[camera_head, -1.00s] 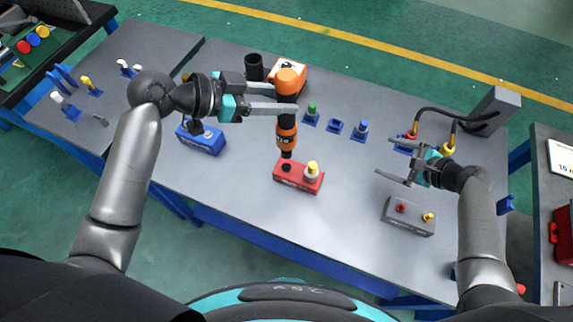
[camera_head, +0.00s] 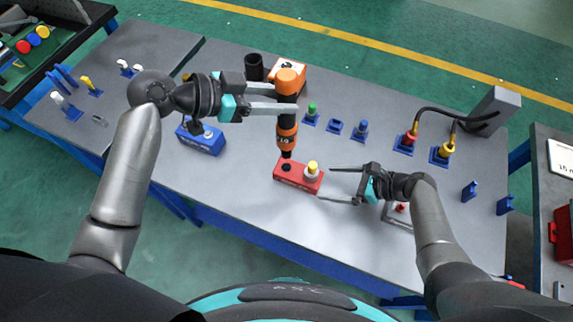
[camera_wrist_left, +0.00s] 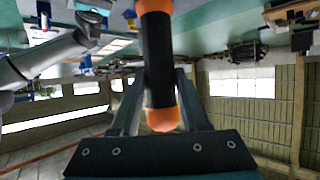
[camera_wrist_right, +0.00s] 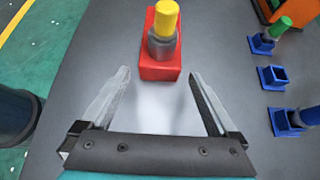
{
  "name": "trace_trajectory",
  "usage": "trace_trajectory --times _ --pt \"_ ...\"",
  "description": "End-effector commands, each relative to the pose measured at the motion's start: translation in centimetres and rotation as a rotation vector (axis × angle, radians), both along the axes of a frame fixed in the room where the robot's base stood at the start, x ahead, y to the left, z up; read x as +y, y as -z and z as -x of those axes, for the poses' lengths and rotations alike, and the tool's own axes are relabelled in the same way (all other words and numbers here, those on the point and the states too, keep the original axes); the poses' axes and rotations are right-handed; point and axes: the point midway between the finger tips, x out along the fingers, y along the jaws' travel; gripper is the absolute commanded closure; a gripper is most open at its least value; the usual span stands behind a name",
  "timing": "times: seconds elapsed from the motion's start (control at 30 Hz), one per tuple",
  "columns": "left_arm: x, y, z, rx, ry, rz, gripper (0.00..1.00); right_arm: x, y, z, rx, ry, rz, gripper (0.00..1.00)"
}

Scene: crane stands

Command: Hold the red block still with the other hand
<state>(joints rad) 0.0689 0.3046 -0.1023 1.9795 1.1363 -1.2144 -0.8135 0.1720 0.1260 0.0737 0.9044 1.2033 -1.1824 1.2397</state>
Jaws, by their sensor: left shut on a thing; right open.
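The red block (camera_head: 291,177) sits on the grey table, with a dark hole on its left and a grey collar with a yellow-topped peg (camera_head: 312,169) on its right. My left gripper (camera_head: 287,102) is shut on an orange and black driver-like tool (camera_head: 287,128), held upright with its tip at or just over the dark hole; contact is unclear. My right gripper (camera_head: 335,183) is open and empty, to the right of the block, fingers pointing at it. In the right wrist view the red block (camera_wrist_right: 160,70) lies ahead, just beyond the fingertips.
A blue block (camera_head: 203,141) stands to the left. Blue holders, one with a green peg (camera_head: 311,109), stand behind. A grey block (camera_head: 396,215) is partly hidden by my right arm. Cabled red and yellow plugs (camera_head: 446,149) stand at the right.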

Motion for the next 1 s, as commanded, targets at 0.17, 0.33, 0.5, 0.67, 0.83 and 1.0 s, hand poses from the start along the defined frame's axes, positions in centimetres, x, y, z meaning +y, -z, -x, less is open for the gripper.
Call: trace_trajectory --times 0.17,0.33,0.5,0.67,0.83,1.0 --pt "-0.1 -0.4 -0.1 -0.008 -0.001 0.006 1.0 1.6 1.0 -0.5 0.001 0.0 0.0 0.05" --pt "-0.1 -0.4 -0.1 -0.008 -0.001 0.006 1.0 2.5 1.8 -0.9 0.0 0.0 0.0 0.05" --pt "-0.1 -0.4 -0.1 -0.008 -0.001 0.006 1.0 3.0 2.2 -1.0 0.0 0.001 0.001 0.05" --pt "-0.1 -0.4 -0.1 -0.008 -0.001 0.006 1.0 3.3 2.4 -1.1 0.0 0.001 0.001 0.05" --pt "-0.1 -0.4 -0.1 -0.008 -0.001 0.006 1.0 3.3 2.4 -1.1 -0.001 0.0 0.001 0.05" --pt "-0.1 -0.4 -0.1 -0.008 -0.001 0.006 1.0 3.3 2.4 -1.1 -0.001 0.0 0.001 0.11"
